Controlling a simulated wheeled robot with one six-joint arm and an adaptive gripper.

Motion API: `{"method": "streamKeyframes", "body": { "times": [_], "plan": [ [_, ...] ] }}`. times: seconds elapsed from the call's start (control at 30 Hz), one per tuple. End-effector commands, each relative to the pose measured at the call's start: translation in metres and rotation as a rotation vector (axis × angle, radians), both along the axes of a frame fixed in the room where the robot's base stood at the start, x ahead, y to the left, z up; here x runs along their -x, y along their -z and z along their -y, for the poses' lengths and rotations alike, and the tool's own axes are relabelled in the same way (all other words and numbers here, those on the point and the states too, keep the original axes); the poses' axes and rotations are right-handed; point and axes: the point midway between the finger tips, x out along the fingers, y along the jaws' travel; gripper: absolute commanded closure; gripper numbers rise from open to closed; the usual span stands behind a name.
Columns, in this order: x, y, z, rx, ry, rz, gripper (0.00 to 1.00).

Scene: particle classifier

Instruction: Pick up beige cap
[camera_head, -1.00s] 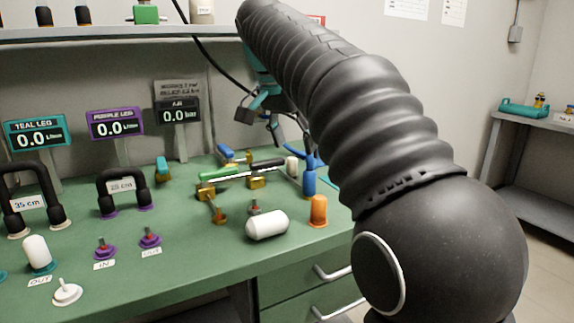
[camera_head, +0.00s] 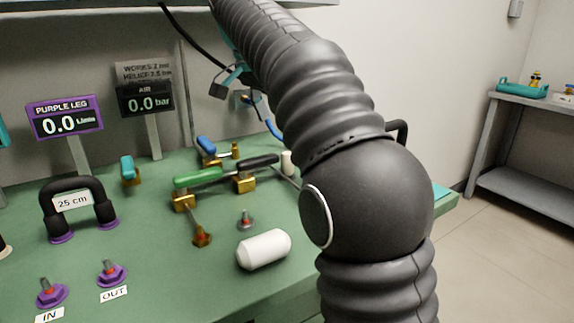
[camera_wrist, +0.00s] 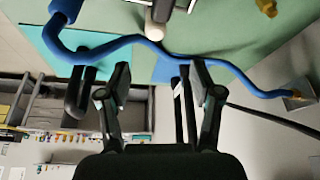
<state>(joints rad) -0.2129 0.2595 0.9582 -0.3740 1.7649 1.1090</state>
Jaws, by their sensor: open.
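The beige cap (camera_head: 287,163) is a small pale upright cylinder on the green bench, just left of my arm in the head view. A small pale beige rounded piece (camera_wrist: 154,28), which looks like the same cap, shows at the top centre of the wrist view. My gripper (camera_wrist: 160,76) is open and empty, with its fingers apart below that piece in the picture. A blue hose (camera_wrist: 140,40) crosses between the fingertips and the cap.
Green-handled (camera_head: 197,177) and black-handled (camera_head: 258,160) valves stand left of the cap. A large white capsule (camera_head: 264,249) lies nearer on the bench (camera_head: 180,270). A grey side shelf (camera_head: 520,180) stands at right.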

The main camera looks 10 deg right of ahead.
Motion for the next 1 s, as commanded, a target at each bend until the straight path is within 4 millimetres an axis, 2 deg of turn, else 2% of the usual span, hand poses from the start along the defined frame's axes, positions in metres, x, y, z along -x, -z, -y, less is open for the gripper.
{"method": "streamKeyframes", "body": {
  "times": [0.03, 0.2, 0.47, 0.8, 1.0],
  "plan": [
    [-0.002, 0.013, 0.001, 0.0, -0.003, -0.003, 0.35],
    [-0.007, 0.037, 0.008, 0.0, -0.007, -0.001, 0.35],
    [-0.01, 0.052, 0.015, 0.0, -0.005, -0.001, 0.35],
    [-0.01, 0.093, 0.03, 0.0, -0.003, -0.002, 0.35],
    [-0.012, 0.099, 0.032, 0.0, -0.004, 0.001, 0.35]
  ]
}}
